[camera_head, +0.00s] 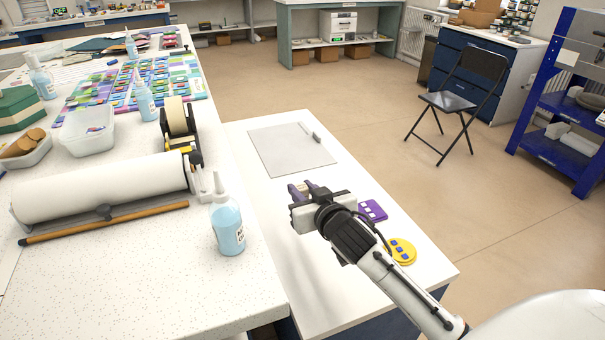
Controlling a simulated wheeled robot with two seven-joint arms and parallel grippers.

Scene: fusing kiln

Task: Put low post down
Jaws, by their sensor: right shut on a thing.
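My right gripper (303,188) reaches over the white side table (265,128) from the lower right. Its fingers are shut on a small pale piece, probably the low post (304,187), which is mostly hidden by the fingers and wrist. I cannot tell if the piece touches the table. Beyond the gripper, a flat grey square shelf (285,152) lies on the table. A small light-grey post (312,133) is at the shelf's right back edge. My left gripper is out of view.
A purple square piece (373,210) and a yellow round piece (402,251) lie right of my gripper, near the table's right edge.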

